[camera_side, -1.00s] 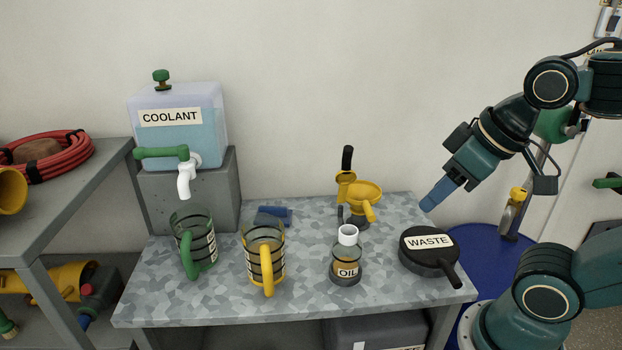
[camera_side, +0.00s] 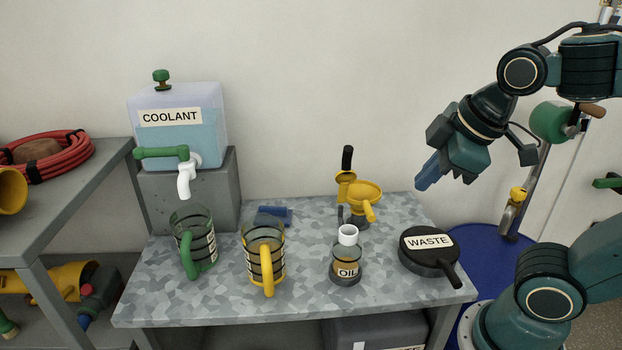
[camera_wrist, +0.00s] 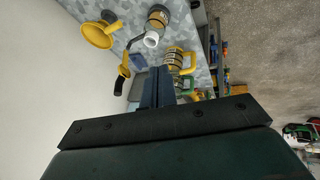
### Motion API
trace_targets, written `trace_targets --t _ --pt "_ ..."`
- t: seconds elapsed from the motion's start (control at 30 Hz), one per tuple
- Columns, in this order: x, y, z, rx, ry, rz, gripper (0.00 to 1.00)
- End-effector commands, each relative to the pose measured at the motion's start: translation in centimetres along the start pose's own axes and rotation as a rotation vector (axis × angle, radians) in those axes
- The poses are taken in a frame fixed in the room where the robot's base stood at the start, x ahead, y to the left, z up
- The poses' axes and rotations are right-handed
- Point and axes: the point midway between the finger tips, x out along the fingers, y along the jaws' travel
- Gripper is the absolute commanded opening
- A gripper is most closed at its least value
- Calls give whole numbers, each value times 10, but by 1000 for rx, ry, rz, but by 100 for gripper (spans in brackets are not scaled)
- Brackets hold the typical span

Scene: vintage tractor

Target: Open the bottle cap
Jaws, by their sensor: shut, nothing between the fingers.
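The oil bottle (camera_side: 346,262) stands upright on the table, a clear round body with an OIL label and dark base. A white cap (camera_side: 348,235) sits on its top. In the wrist view the white cap (camera_wrist: 151,39) and the bottle (camera_wrist: 158,19) show near the top. My gripper (camera_side: 422,187) is above and to the right of the bottle, in the air over the table's back right part, well apart from it. Its blue fingers are together and empty; they also show in the wrist view (camera_wrist: 157,72).
A yellow funnel on a stand (camera_side: 364,194) is behind the bottle. A black WASTE pan (camera_side: 430,253) is to its right. A yellow-handled jug (camera_side: 265,255) and a green-handled jug (camera_side: 195,245) stand left. The coolant tank (camera_side: 178,128) is at the back left.

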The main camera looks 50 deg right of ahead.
Motion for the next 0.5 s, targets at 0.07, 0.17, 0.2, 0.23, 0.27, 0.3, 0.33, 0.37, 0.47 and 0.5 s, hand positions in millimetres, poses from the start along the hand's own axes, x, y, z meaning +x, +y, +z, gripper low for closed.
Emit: trace_targets --t 0.07,0.17,0.2,0.23,0.27,0.3,0.33,0.37,0.47,0.5 --pt "2 4 -4 -102 -10 8 0" --pt "3 9 -9 -235 -23 19 0" --pt "4 10 -11 -288 -28 24 0" --pt "4 12 -13 -329 -32 27 0" --pt "5 13 -14 -370 -36 31 0" --pt "6 15 -16 -423 -43 35 0" --pt "6 16 -18 -463 -48 38 0" --pt "7 18 -19 -503 -53 41 0" --pt "8 22 -24 -638 -72 48 0" --pt "9 23 -26 -692 -80 51 0"
